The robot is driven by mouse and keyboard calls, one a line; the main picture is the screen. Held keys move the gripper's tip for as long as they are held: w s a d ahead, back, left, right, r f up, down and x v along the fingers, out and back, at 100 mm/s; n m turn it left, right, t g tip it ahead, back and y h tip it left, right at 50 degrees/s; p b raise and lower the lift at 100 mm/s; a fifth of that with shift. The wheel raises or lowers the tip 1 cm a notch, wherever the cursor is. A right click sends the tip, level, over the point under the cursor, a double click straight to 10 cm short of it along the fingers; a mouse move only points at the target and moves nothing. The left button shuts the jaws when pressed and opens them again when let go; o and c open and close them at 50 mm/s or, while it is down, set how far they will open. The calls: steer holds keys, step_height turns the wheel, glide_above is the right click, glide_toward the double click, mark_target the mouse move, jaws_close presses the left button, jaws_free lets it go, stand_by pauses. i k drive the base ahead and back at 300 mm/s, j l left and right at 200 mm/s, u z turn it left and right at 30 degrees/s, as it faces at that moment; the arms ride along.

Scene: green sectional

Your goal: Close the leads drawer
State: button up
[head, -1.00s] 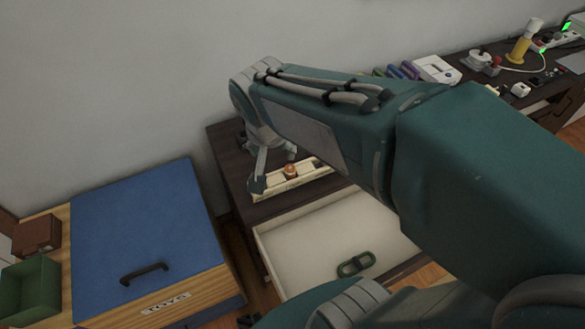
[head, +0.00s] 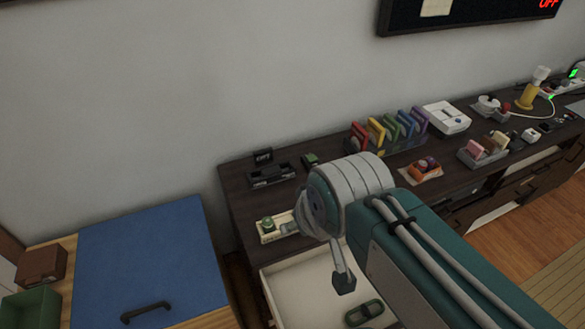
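The open drawer (head: 297,290) juts from the front of the dark cabinet at its left end. It has a pale interior and holds a green looped lead (head: 364,312).
A cream tray (head: 270,236) with a green item sits left of my gripper on the cabinet top. A black holder (head: 270,175) stands behind it. A blue-lidded toy chest (head: 150,260) stands left of the drawer. Colored cases (head: 390,130) stand farther right.

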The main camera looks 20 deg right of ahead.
mark_target(299, 291)
steer(key=k+l+z, duration=0.5)
steer(key=k+l, duration=0.35)
steer(key=j+z, duration=0.15)
steer(key=j, duration=0.45)
